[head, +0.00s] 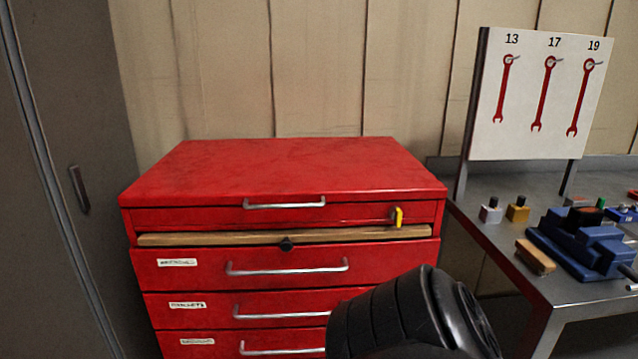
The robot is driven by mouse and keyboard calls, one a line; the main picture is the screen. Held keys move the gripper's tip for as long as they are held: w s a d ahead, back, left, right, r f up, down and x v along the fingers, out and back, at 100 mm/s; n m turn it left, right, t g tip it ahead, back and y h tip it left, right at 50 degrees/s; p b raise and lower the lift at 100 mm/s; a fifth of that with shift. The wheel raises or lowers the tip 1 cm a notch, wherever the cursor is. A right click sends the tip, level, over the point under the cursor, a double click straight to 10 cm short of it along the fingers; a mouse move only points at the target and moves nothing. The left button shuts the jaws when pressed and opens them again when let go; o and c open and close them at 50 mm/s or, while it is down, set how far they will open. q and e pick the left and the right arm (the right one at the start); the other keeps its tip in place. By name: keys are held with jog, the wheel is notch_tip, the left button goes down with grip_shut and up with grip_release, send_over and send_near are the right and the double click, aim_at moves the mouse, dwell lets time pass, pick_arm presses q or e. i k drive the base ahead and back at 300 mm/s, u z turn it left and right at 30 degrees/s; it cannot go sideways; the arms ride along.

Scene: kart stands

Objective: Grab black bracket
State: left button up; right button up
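No black bracket can be made out in the head view. A red tool cabinet (290,170) stands ahead of me with its handled drawers shut. The upper labelled drawer (380,260) has a small, blurred label. The label on the middle labelled drawer (230,296) seems to read "BRACKETS", and the lower labelled drawer (230,336) also has a blurred label. What lies inside the drawers is hidden. A black arm part of mine covers the right side of the lower drawers. Neither gripper shows.
A metal workbench (500,235) on the right carries a blue vise (580,240), a wooden block (535,256) and small coloured blocks. A white board (540,100) with red wrenches marked 13, 17 and 19 stands above it. A grey locker (75,120) is at the left.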

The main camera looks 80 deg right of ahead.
aim_at(593, 217)
jog(key=z, duration=1.95)
